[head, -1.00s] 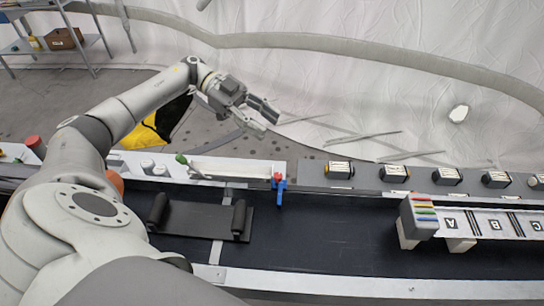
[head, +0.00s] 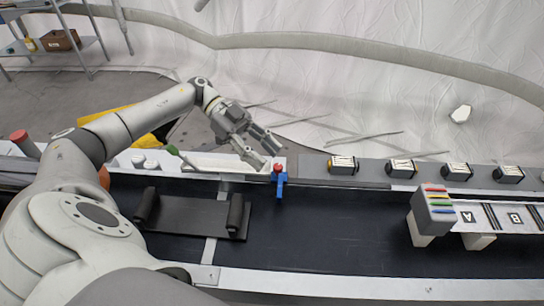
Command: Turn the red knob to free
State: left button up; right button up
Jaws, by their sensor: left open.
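A small red knob (head: 278,168) tops a blue fitting (head: 281,184) at the back edge of the dark bench, near the middle of the head view. My left gripper (head: 263,153) is just above and to the left of the knob. Its fingers are apart with nothing between them, and they point down to the right toward the knob. A gap shows between the fingertips and the knob in the picture; the exact distance is hard to judge. My right gripper is not in view.
Several dark boxes with light labels, such as one box (head: 343,165), line the grey back ledge. A lettered white rack (head: 490,216) with a colour-striped end stands at right. A black tray with rollers (head: 192,214) lies left of the knob. The dark bench between is clear.

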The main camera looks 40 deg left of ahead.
aim_at(276, 165)
pick_arm(q)
jog(key=shift+x, duration=1.6)
jog(key=shift+c, duration=0.2)
